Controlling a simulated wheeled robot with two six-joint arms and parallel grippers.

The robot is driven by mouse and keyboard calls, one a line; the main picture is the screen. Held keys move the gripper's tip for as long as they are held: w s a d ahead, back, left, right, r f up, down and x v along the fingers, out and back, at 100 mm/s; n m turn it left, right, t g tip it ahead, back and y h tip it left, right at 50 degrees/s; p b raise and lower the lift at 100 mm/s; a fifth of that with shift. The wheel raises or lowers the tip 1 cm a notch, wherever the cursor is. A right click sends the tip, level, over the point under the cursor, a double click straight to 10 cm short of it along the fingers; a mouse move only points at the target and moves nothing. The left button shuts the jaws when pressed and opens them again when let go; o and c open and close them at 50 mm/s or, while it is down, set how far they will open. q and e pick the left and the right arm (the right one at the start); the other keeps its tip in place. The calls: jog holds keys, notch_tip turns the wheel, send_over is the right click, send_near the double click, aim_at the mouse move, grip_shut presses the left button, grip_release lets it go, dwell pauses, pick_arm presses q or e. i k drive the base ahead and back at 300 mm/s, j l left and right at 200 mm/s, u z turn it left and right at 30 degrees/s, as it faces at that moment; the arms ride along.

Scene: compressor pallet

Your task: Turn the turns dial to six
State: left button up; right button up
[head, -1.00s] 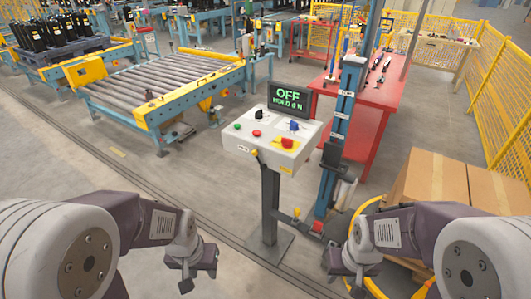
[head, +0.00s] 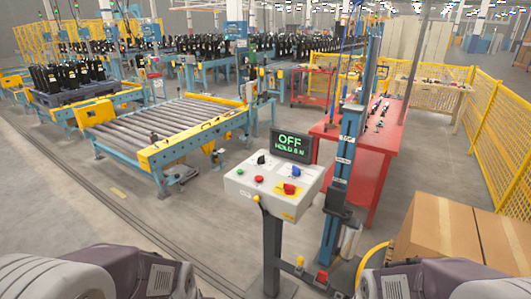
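The control box (head: 272,190) stands on a dark post. Its sloped white face carries a black knob (head: 261,160), a blue knob (head: 295,171), a green button (head: 239,171), a red button (head: 258,179) and a red knob on a yellow plate (head: 289,188). The labels are too small to read, so I cannot tell which knob is the turns dial or its setting. A screen (head: 291,146) above the box shows green text, "OFF" over what looks like "HOLD 6 N". Only parts of my two arms show at the bottom edge; both grippers are below the picture. Nothing touches the box.
A blue column (head: 335,200) stands just right of the box. A red workbench (head: 362,140) is behind it. Cardboard boxes (head: 445,235) are at the lower right. A roller conveyor (head: 170,125) lies back left. The floor left of the post is clear.

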aim_at(261, 160)
jog(key=i+j+z, duration=0.2)
jog(key=j, duration=0.15)
jog(key=i+j+z, duration=0.15)
jog(key=j, duration=0.2)
jog(key=i+j+z, duration=0.2)
jog(key=j, duration=0.2)
jog(key=j+z, duration=0.15)
jog(key=j, duration=0.25)
